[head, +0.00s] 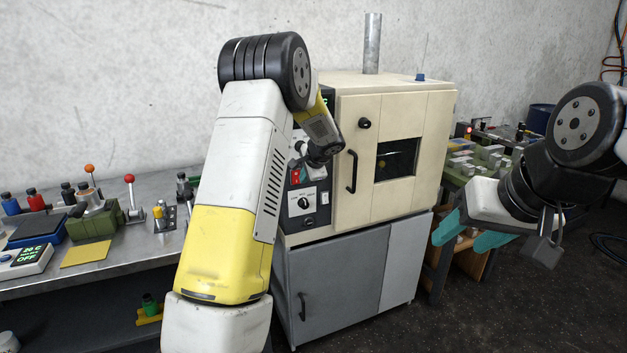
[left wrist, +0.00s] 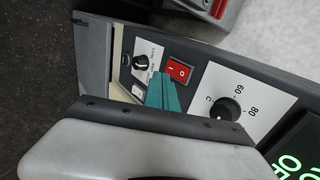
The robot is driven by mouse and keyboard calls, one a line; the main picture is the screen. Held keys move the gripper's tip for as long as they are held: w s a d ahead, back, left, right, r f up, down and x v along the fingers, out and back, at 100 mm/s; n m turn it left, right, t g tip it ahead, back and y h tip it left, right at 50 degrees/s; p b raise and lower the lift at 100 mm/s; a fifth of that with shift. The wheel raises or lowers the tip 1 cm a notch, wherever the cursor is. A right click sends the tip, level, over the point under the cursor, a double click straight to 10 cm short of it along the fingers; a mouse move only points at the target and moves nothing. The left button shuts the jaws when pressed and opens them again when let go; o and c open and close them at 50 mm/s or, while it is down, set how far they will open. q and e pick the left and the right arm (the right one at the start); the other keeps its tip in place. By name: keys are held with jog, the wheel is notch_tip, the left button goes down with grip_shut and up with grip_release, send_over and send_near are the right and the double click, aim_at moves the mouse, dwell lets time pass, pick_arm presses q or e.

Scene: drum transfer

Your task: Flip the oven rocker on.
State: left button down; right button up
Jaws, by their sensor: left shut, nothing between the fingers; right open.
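The oven (head: 370,100) is a cream cabinet with a control panel on its left side. The red rocker (left wrist: 179,70), marked with white symbols, is on the panel; it also shows in the head view (head: 295,176). Which side of it is pressed in, I cannot tell. My left gripper (left wrist: 162,92) has its teal fingers shut and empty, close beside the rocker in the left wrist view; contact cannot be made out. In the head view its fingers are hidden. My right gripper (head: 466,240) is open and empty, right of the oven.
A temperature dial (left wrist: 223,112) and a green display (left wrist: 290,165), partly cut off and showing "OF", are near the rocker. A black selector knob (head: 304,203) is below it. A cluttered bench (head: 150,254) stands left.

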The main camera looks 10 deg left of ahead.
pick_arm(q)
jog(key=v, duration=0.8)
jog(key=shift+s+r, duration=0.15)
jog(key=shift+r, duration=0.05)
jog(key=shift+d, duration=0.15)
